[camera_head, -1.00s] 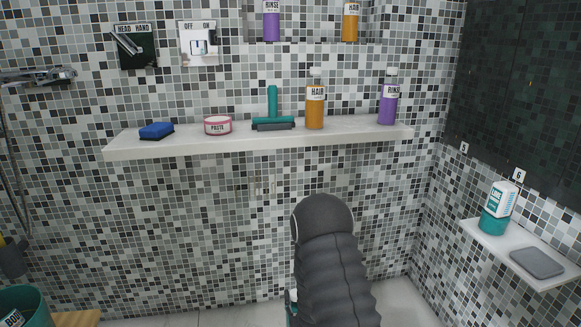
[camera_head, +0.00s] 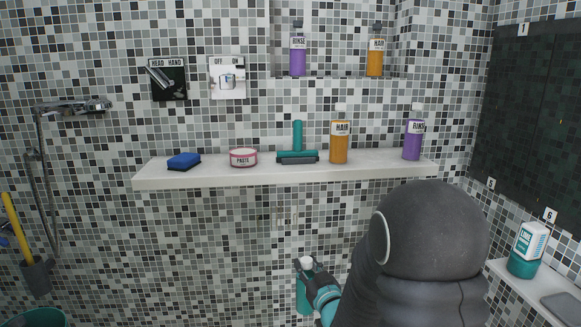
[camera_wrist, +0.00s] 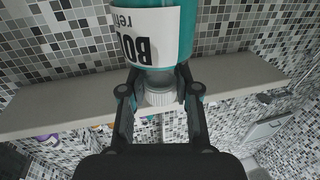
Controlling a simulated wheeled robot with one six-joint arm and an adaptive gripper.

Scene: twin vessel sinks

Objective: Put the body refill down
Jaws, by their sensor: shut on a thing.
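The body refill is a teal bottle (camera_wrist: 186,42) with a white label and a ribbed white cap. In the wrist view it fills the top middle, upside down in the picture. My gripper (camera_wrist: 160,92) is shut on it near the cap, with one finger on each side. In the head view the bottle (camera_head: 303,297) hangs upright below the long wall shelf, left of my dark arm. My gripper (camera_head: 312,272) there is just below its white cap, and my arm hides part of the view.
The long white shelf (camera_head: 225,177) holds a blue sponge (camera_head: 184,161), paste tub (camera_head: 243,157), teal squeegee (camera_head: 297,150), orange HAIR bottle (camera_head: 339,143) and purple RINSE bottle (camera_head: 412,140). Gaps lie between them. A niche above holds two bottles. A side shelf (camera_head: 512,285) holds a LIME bottle (camera_head: 527,250).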

